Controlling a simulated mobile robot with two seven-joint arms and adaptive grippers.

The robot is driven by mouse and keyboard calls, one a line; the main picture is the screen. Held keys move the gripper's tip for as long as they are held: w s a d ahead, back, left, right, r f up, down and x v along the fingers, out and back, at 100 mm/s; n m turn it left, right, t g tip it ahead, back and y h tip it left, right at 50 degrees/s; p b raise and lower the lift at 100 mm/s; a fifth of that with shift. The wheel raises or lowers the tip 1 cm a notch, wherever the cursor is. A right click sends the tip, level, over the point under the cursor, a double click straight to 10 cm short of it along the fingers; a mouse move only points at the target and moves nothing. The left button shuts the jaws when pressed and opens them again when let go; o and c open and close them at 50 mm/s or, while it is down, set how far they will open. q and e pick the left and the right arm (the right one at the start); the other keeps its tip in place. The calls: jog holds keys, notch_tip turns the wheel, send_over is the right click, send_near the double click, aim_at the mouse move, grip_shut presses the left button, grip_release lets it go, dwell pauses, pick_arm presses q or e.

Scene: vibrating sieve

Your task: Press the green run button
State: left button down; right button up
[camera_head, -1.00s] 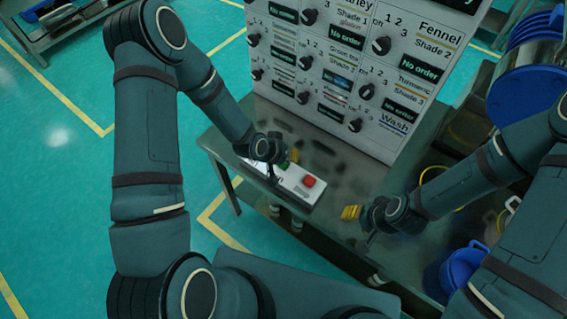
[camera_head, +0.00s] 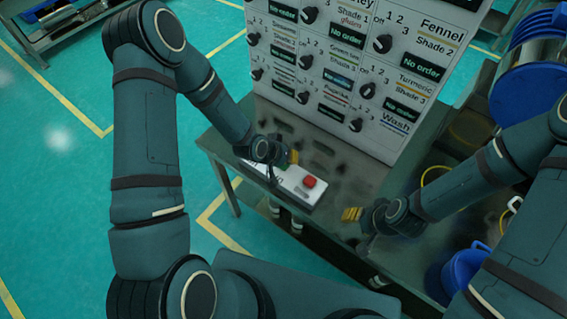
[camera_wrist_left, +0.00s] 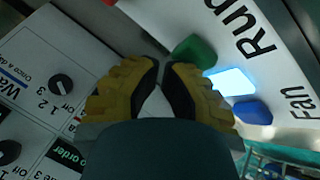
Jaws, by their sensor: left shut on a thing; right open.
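The green run button (camera_wrist_left: 195,51) shows in the left wrist view on a white control box, near the printed word "Run". My left gripper (camera_wrist_left: 161,68) has its yellow, black-padded fingertips together beside the button; I cannot tell whether they touch it. Nothing shows between the tips.
A red button (camera_head: 309,182) is on the box's right part. A glowing pale-blue rectangle (camera_wrist_left: 230,82) and a blue button (camera_wrist_left: 253,112) sit near the green one. A tall white panel (camera_head: 335,70) with black knobs stands behind. A blue container (camera_head: 463,268) is at lower right.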

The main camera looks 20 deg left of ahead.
pick_arm(q)
jog(key=shift+f, duration=0.3)
pick_arm(e)
jog(key=shift+f, duration=0.3)
pick_arm(q)
jog(key=shift+r, duration=0.15)
pick_arm(e)
jog(key=shift+r, duration=0.1)
pick_arm(q)
jog(key=shift+r, duration=0.8)
pick_arm(e)
jog(key=shift+r, duration=0.4)
pick_arm(q)
jog(key=shift+r+p, duration=0.1)
jog(key=shift+p, duration=0.2)
jog(key=shift+r+p, duration=1.4)
jog(key=shift+r, duration=1.05)
pick_arm(e)
notch_tip(320, 180, up, 3)
jog(key=shift+f, duration=0.1)
